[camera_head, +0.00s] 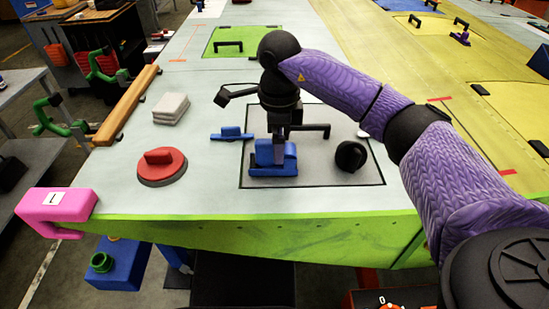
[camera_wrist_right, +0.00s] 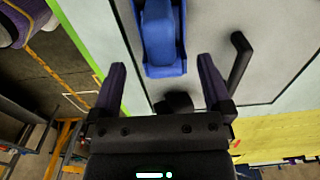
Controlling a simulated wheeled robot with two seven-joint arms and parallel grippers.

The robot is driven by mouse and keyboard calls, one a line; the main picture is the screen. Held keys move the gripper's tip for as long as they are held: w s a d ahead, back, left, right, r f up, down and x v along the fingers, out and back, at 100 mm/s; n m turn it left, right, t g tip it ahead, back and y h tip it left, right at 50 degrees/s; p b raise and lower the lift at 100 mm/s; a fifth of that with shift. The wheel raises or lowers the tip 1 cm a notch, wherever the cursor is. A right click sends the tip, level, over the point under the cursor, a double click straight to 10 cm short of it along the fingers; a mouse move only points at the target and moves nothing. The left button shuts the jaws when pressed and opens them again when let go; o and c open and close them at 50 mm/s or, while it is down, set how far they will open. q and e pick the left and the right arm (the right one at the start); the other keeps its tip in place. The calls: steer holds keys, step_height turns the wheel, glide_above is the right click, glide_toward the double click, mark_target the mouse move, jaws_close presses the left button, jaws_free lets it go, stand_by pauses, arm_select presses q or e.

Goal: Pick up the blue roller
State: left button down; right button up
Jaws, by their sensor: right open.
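The blue roller (camera_head: 273,160) sits on the grey panel near the front of the table, with a rounded upper part on a wider base. My right gripper (camera_head: 278,146) points down right over it and hides part of it. In the right wrist view the roller (camera_wrist_right: 162,38) shows ahead of my open gripper (camera_wrist_right: 162,70), lined up between its two fingers. The fingers look empty, and I cannot tell whether they touch it. My left gripper is not in view.
A black knob (camera_head: 350,156) and a black handle (camera_head: 311,128) stand right of the roller. A smaller blue part (camera_head: 232,134) lies to its left. A red disc (camera_head: 162,167), grey pads (camera_head: 171,108) and a pink clamp (camera_head: 57,207) are further left.

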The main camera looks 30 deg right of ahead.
steer(key=f, duration=0.4)
steer(key=shift+w+a+f, duration=0.1)
steer(key=shift+w+f, duration=0.1)
steer(key=shift+f, duration=0.15)
steer(key=shift+w, duration=0.1)
steer(key=c, duration=1.3)
step_height(320, 180, up, 10)
steer(key=shift+r+p, duration=0.1)
steer(key=shift+p, duration=0.25)
steer(key=shift+c, duration=0.2)
